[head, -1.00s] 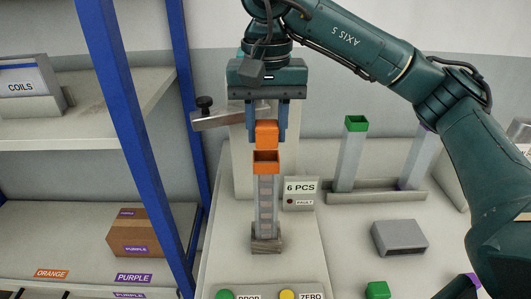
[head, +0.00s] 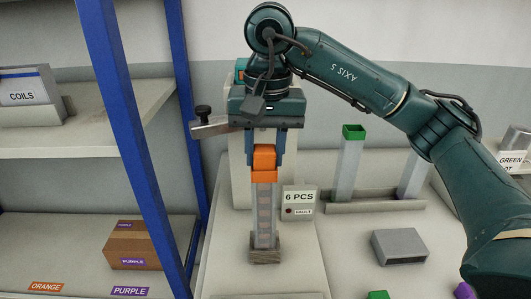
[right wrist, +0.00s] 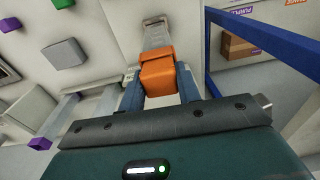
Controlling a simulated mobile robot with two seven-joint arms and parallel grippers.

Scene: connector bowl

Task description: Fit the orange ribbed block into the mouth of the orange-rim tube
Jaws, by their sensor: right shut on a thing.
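The orange ribbed block (head: 264,160) is between the fingers of my right gripper (head: 264,158), which is shut on it. The tube (head: 264,215) stands upright on a small grey-brown base, with an orange rim (head: 264,177) at its top. The block is directly above the rim and appears to meet it; the mouth is hidden, so I cannot tell whether the block's lower end is inside. The right wrist view also shows the block (right wrist: 160,78) against the rim (right wrist: 157,54), roughly in line with the tube. My left gripper is not in view.
A green-rim tube (head: 348,160) stands in a rack at the right. A grey box (head: 400,246) lies on the table, with a green block (head: 378,295) nearer. A "6 PCS" sign (head: 299,198) is close beside the tube. A blue shelf post (head: 135,150) stands left.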

